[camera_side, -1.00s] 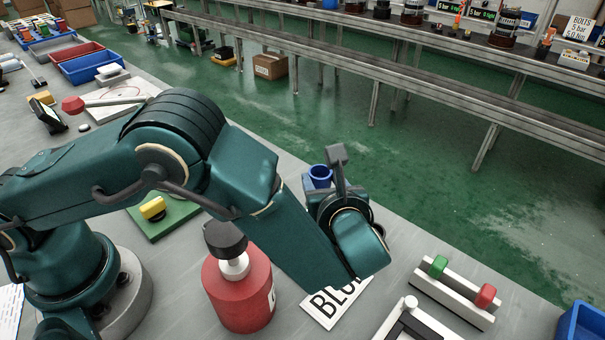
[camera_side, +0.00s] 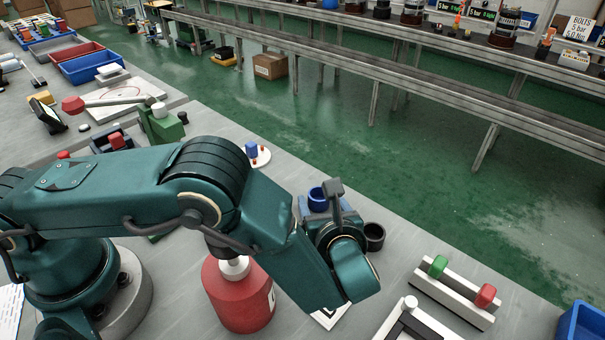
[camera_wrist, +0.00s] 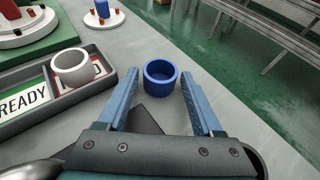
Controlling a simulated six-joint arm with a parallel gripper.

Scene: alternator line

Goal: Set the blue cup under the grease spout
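The blue cup (camera_wrist: 160,84) stands upright in the wrist view, between the tips of my open gripper (camera_wrist: 159,76). A narrow gap shows on each side of the cup. In the side view, the cup (camera_side: 317,196) shows behind my gripper (camera_side: 335,197), which partly covers it. A red canister (camera_side: 237,300) with a pale neck stands below my arm in the side view; its top is partly hidden. I cannot make out for certain which thing is the grease spout.
A dark cup (camera_side: 374,237) is close right of my gripper. A pale cup (camera_wrist: 72,68) stands in a labelled tray (camera_wrist: 100,91) to the left. A rack with green and red pieces (camera_side: 452,297) lies at right. The bench edge is just behind the blue cup.

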